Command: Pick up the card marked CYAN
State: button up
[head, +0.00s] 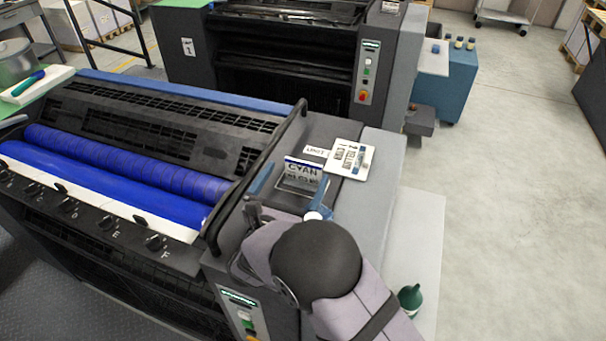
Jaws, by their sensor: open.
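The card marked CYAN (303,169) is white with a blue band along its top and dark lettering. It stands upright, leaning a little, in a small holder (297,188) on the dark grey end top of the near machine. My gripper (292,182) is open at the card, with one blue fingertip to its left and the other to its right. I cannot tell whether either finger touches it. My wrist and arm come up from below and hide part of the machine's front and the area just below the card.
A white printed board (350,158) lies right of the card, behind it a UNIT label (315,151). A black rail (262,165) rises close on the left, beside the blue rollers (110,165). A dark green bottle (410,299) stands lower right. The floor at right is clear.

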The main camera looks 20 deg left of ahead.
aim_at(303, 164)
jog(key=w+p, duration=0.2)
jog(key=w, duration=0.4)
jog(key=shift+d, duration=0.1)
jog(key=c, duration=1.2)
